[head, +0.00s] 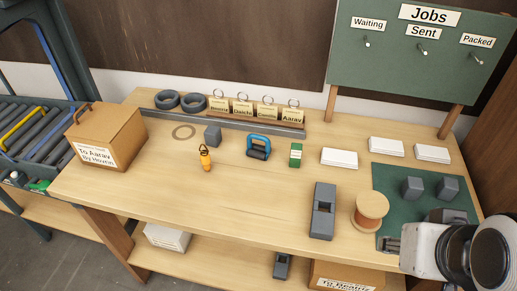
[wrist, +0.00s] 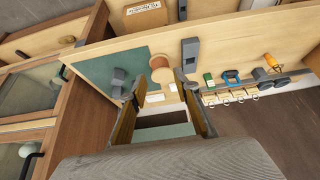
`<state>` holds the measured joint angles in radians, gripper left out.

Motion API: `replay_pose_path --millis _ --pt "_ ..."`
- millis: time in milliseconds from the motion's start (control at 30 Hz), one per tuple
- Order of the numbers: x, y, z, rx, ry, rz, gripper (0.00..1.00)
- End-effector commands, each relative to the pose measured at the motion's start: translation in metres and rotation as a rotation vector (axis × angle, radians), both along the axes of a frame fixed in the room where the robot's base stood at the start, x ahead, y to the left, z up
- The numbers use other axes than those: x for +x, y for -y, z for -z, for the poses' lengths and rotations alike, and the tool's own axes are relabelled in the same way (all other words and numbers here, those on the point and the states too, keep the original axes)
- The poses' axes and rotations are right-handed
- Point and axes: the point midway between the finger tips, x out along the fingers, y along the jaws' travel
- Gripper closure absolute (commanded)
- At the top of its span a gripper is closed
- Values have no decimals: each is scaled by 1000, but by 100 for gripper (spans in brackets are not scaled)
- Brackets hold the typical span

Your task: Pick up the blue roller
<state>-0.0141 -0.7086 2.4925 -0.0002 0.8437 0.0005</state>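The blue roller (head: 258,146) stands on the wooden table near its middle, with a blue handle over a dark body. It also shows in the wrist view (wrist: 231,77), small and right of my fingers. My gripper (wrist: 160,82) is open, with two widely spread fingers and nothing between them. In the head view my arm is at the lower right, over the green mat's near side, well to the right of the roller. My fingertips are not clear in that view.
Behind runs a grey rail with name tags (head: 267,112). A grey tool (head: 322,210) and wooden spool (head: 370,209) stand between arm and roller.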

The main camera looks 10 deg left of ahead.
Motion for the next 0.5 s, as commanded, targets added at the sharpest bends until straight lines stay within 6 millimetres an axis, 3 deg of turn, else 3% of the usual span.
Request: replay_pose_path --millis 500 --pt "107 -32 5 8 135 -87 69"
